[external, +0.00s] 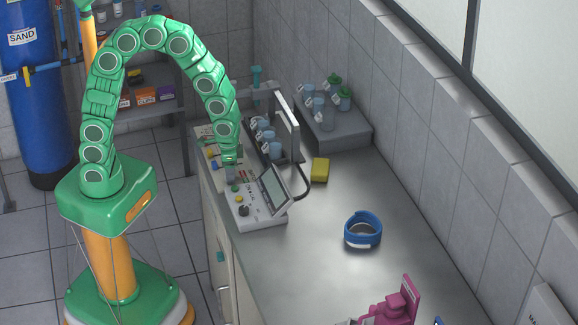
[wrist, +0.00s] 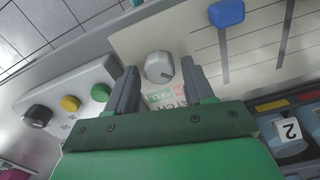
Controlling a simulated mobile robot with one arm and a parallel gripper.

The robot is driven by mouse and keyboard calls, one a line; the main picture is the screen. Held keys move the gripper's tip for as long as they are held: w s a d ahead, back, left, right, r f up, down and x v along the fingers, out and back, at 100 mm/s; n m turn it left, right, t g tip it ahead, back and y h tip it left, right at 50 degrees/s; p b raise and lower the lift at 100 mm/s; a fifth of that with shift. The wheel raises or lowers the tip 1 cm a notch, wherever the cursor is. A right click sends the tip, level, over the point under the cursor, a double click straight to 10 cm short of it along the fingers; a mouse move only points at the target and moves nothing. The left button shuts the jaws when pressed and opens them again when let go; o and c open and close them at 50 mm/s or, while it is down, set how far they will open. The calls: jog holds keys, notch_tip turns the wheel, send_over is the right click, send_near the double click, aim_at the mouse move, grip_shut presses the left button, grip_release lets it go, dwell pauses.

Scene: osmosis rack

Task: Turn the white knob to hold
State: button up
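The white knob (wrist: 159,67) shows in the wrist view on a cream panel, with a dark pointer line towards its lower right. Red and green lettering sits just below it, partly covered by my gripper. My gripper (wrist: 158,80) is open, with one grey finger on each side of the knob and a visible gap to both. I cannot tell how high the fingertips are above the panel. In the external view my gripper (external: 232,170) points down over the panel at the back left of the bench, and the white knob is hidden there.
A control box with a black knob (wrist: 37,115), a yellow button (wrist: 70,103) and a green button (wrist: 101,92) is at left. A blue slider (wrist: 226,13) is at right. A tilted screen (external: 273,188), bottle rack, yellow sponge (external: 320,169) and blue ring (external: 362,230) are nearby.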

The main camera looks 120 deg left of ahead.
jog(key=c, duration=0.8)
jog(key=shift+m, duration=0.6)
jog(key=o, duration=1)
jog(key=shift+r, duration=3.9)
